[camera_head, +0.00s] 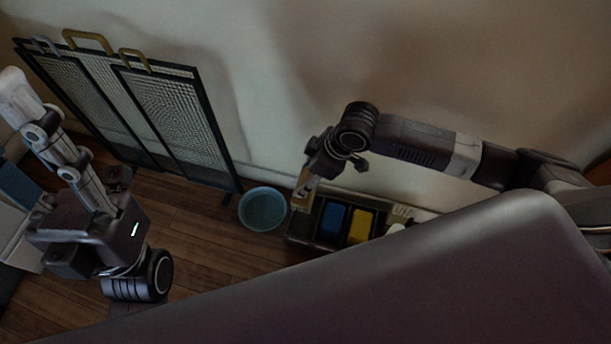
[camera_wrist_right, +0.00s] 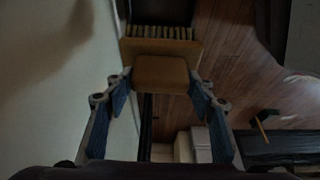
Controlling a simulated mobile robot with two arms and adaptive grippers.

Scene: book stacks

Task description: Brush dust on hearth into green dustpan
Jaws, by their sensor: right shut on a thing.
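My right gripper (camera_head: 308,178) is shut on a tan wooden brush (camera_head: 301,192), which it holds beside the tray near the wall. In the right wrist view the brush (camera_wrist_right: 161,72) lies between the blue-padded fingers (camera_wrist_right: 161,98), its pale bristles facing away. My left gripper (camera_head: 75,170) is at the left, close to the camera, apart from the brush; its jaw opening is unclear. I cannot make out a green dustpan or any dust in these views.
A pale blue bowl (camera_head: 262,209) stands on the wooden floor (camera_head: 205,215). Right of it is a dark tray (camera_head: 302,228) with a blue block (camera_head: 331,221) and a yellow block (camera_head: 360,226). A black mesh fire screen (camera_head: 175,115) leans by the wall. A dark surface fills the lower right.

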